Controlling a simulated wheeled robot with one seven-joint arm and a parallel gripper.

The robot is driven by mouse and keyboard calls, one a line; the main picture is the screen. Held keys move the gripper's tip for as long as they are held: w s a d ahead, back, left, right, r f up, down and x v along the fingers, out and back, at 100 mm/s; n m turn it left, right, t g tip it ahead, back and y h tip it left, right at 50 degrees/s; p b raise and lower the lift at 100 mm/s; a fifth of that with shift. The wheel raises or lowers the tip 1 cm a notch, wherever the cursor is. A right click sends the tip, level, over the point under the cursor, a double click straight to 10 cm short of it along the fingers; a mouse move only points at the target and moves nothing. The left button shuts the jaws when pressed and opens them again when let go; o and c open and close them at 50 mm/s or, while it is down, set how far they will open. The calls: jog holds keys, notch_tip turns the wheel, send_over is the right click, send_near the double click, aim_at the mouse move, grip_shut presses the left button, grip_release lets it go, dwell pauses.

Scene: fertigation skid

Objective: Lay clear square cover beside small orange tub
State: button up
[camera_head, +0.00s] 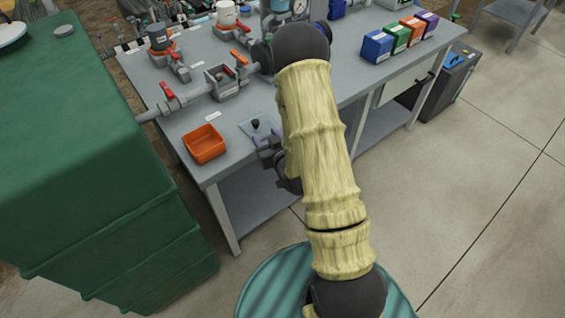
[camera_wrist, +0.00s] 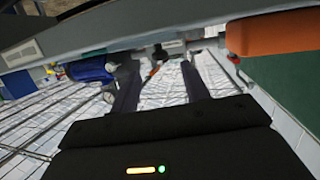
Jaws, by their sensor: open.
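The clear square cover (camera_head: 262,127) with a black knob lies flat on the grey bench, a short gap to the right of the small orange tub (camera_head: 205,144). My gripper (camera_head: 266,141) is open and empty at the bench's front edge, just in front of the cover and apart from its knob. In the wrist view my gripper's two fingers (camera_wrist: 158,72) are spread with nothing gripped between them. The orange tub (camera_wrist: 270,34) shows at the upper right there. The cover is hard to make out in that view.
A square open housing (camera_head: 226,82) on a grey pipe with red-handled valves stands behind the cover. Blue, green, orange and purple boxes (camera_head: 377,47) stand at the bench's right. A large green tank (camera_head: 70,150) is close on the left.

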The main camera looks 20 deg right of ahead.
jog(key=s+r+g, duration=0.3)
jog(key=s+g, duration=0.1)
jog(key=s, duration=0.2)
jog(key=s+r+m+g+h, duration=0.1)
jog(key=s+r+g, duration=0.2)
jog(key=s, duration=0.3)
jog(key=s+a+r+g, duration=0.1)
jog(key=s+r+g, duration=0.2)
jog(key=s+g, duration=0.2)
jog(key=shift+s+r+m+h, duration=0.3)
jog(key=shift+s+r+h, duration=0.1)
jog(key=shift+s, duration=0.55)
